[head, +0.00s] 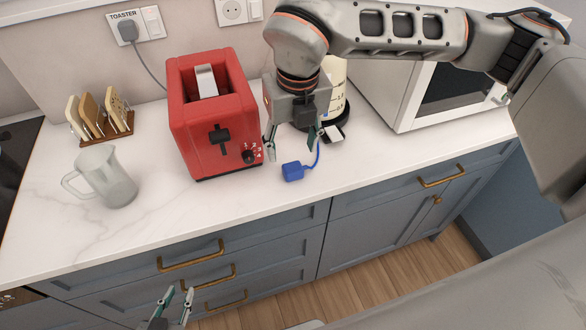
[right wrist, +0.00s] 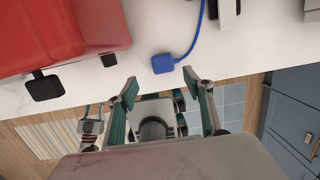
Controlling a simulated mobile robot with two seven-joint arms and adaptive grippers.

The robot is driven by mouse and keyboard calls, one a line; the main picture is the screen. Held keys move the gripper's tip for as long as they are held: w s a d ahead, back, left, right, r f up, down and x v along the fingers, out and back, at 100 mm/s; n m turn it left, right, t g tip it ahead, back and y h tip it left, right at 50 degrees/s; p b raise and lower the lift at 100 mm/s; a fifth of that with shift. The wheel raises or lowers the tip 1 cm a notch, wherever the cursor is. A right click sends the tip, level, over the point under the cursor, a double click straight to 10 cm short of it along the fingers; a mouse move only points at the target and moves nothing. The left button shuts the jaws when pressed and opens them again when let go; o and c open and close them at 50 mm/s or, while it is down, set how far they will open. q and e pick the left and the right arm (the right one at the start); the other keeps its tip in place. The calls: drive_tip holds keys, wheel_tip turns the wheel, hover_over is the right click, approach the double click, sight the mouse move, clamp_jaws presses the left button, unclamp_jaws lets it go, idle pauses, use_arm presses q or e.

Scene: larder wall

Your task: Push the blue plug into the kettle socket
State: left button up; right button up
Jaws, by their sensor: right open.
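The blue plug (head: 292,172) lies on the white counter in front of the red toaster's right side, its blue cord running back toward the kettle. My right gripper (head: 293,146) is open and empty, pointing down just behind and above the plug. In the right wrist view the plug (right wrist: 163,63) lies just beyond the open fingertips (right wrist: 160,79), not between them. A wall socket (head: 240,11) with empty outlets is at the top edge; its label is out of view. My left gripper (head: 178,294) is open and empty, low in front of the drawers.
The red toaster (head: 212,115) stands close left of my right gripper. The kettle (head: 334,88), partly hidden by my arm, and a white microwave (head: 395,85) stand right. A grey plug (head: 128,31) fills the TOASTER socket. A glass jug (head: 106,178) and toast rack (head: 105,128) stand left.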

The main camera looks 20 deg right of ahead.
sight(293, 167)
drive_tip(key=shift+w+f+b, duration=0.25)
drive_tip(key=shift+f+b, duration=0.2)
drive_tip(key=shift+f, duration=0.85)
drive_tip(key=f, duration=0.1)
drive_tip(key=f+b, duration=0.1)
drive_tip(key=f, duration=0.3)
drive_tip(key=shift+w+d+f+b, duration=0.15)
drive_tip(key=shift+w+d+b, duration=0.15)
drive_tip(key=shift+w+b, duration=0.1)
drive_tip(key=shift+s, duration=0.1)
drive_tip(key=c, duration=1.1)
